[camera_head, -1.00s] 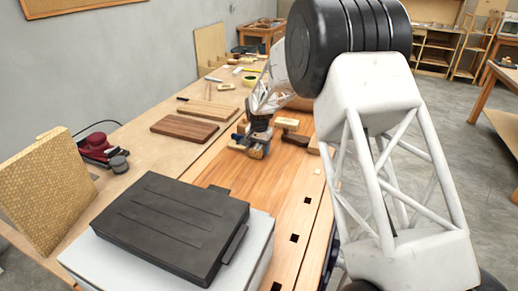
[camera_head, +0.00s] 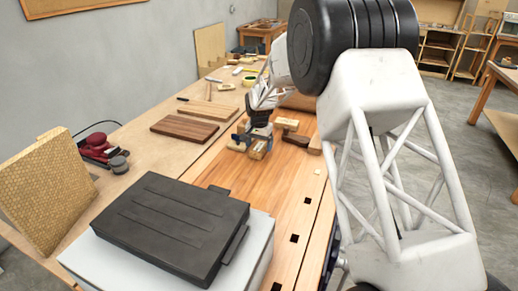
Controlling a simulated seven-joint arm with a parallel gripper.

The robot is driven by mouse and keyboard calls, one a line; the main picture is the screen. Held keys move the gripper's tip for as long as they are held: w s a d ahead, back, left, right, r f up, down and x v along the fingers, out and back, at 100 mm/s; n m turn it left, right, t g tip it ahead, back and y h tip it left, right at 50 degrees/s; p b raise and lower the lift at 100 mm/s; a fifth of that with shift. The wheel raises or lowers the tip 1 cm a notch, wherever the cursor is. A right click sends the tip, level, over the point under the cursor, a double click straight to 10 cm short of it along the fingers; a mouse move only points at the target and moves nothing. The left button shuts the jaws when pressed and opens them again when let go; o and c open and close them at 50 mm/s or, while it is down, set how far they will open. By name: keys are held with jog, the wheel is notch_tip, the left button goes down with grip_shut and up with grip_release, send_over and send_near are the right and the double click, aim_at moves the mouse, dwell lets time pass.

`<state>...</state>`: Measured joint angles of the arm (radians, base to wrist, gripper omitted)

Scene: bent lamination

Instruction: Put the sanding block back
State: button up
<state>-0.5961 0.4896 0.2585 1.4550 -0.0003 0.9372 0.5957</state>
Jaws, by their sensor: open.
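My gripper (camera_head: 251,144) is low over the wooden bench top, with its blue-tipped fingers pointing down and open. A small tan block (camera_head: 260,149) shows at the fingers, on their right side. I cannot tell whether the fingers touch it. Another light tan block (camera_head: 286,122) lies just beyond and to the right, near a dark wooden piece (camera_head: 296,138). Which of these is the sanding block is too small to tell. The wrist hides part of the bench behind it.
Dark wooden boards (camera_head: 185,129) lie left of my gripper. A black case (camera_head: 170,225) on a pale box fills the near side. A red sander (camera_head: 100,148) and a tan textured panel (camera_head: 45,190) stand at the left. The bench strip (camera_head: 285,185) nearer than the gripper is mostly clear.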

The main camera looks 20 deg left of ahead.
aim_at(260, 147)
notch_tip(260, 147, up, 10)
dwell(0.5)
dwell(0.5)
dwell(0.3)
jog(key=s+d+r, duration=0.5)
jog(key=s+d, duration=0.1)
jog(key=d, duration=0.5)
jog(key=s+d+r+t, duration=0.1)
jog(key=s+d+r, duration=0.5)
jog(key=d, duration=0.6)
jog(key=s+d+r, duration=0.5)
jog(key=s+d, duration=0.1)
jog(key=d, duration=0.5)
jog(key=s+d+f, duration=0.1)
jog(key=s+d, duration=0.5)
jog(key=s, duration=0.4)
jog(key=s+d+f+t, duration=0.1)
jog(key=s+d+f, duration=0.1)
jog(key=s+d, duration=0.5)
jog(key=s+d+f, duration=0.2)
jog(key=s+d, duration=0.5)
jog(key=s, duration=0.7)
jog(key=shift+s+t, duration=0.3)
jog(key=shift+s, duration=0.05)
